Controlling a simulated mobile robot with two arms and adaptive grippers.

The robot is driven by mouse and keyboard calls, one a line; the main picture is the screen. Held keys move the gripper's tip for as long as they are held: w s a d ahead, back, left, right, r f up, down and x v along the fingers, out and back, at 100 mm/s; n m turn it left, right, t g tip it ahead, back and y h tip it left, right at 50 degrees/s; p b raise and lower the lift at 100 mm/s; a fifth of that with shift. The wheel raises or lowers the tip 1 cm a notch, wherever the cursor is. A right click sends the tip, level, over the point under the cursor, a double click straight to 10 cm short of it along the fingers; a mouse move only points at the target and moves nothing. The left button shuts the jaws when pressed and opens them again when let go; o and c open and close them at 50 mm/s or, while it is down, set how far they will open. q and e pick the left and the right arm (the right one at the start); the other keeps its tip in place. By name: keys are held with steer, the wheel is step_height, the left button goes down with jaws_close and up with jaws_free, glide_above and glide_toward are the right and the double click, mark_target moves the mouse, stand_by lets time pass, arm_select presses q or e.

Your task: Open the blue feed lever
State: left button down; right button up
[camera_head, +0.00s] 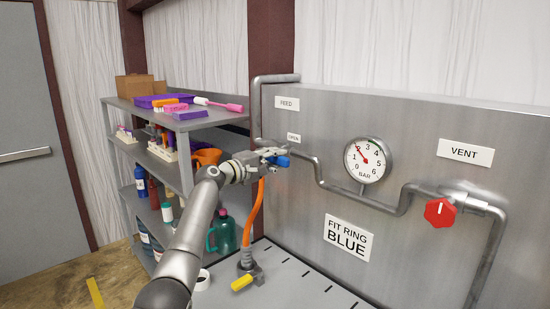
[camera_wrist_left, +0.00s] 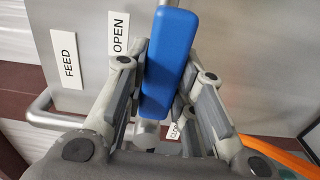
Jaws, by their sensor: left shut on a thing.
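The blue feed lever (camera_head: 282,161) is on the pipe at the left of the steel panel, below the FEED and OPEN labels. My left gripper (camera_head: 270,157) reaches it from the left and is shut on it. In the left wrist view the blue lever (camera_wrist_left: 169,70) lies between the two fingers of my left gripper (camera_wrist_left: 160,90). The OPEN label (camera_wrist_left: 119,34) is beside the lever there, and a partly hidden CLOSED label (camera_wrist_left: 174,132) is below. My right gripper is not in view.
A pressure gauge (camera_head: 367,160) reads about 2 bar. A red VENT knob (camera_head: 439,212) is at the right. An orange hose (camera_head: 254,212) hangs below my gripper to a fitting with a yellow lever (camera_head: 243,283). A shelf (camera_head: 190,125) with bottles stands at the left.

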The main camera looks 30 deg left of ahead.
arm_select(q)
steer(key=shift+r, duration=0.2)
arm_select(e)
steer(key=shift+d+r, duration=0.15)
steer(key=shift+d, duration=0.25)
arm_select(q)
steer(key=c, duration=1.2)
jaws_free()
steer(key=shift+f, duration=0.1)
steer(key=shift+a, duration=0.1)
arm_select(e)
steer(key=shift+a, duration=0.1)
arm_select(q)
steer(key=shift+s+a, duration=0.25)
steer(key=shift+s, duration=0.4)
steer(key=v, duration=1)
steer(key=shift+s, duration=0.25)
steer(key=shift+a, duration=0.1)
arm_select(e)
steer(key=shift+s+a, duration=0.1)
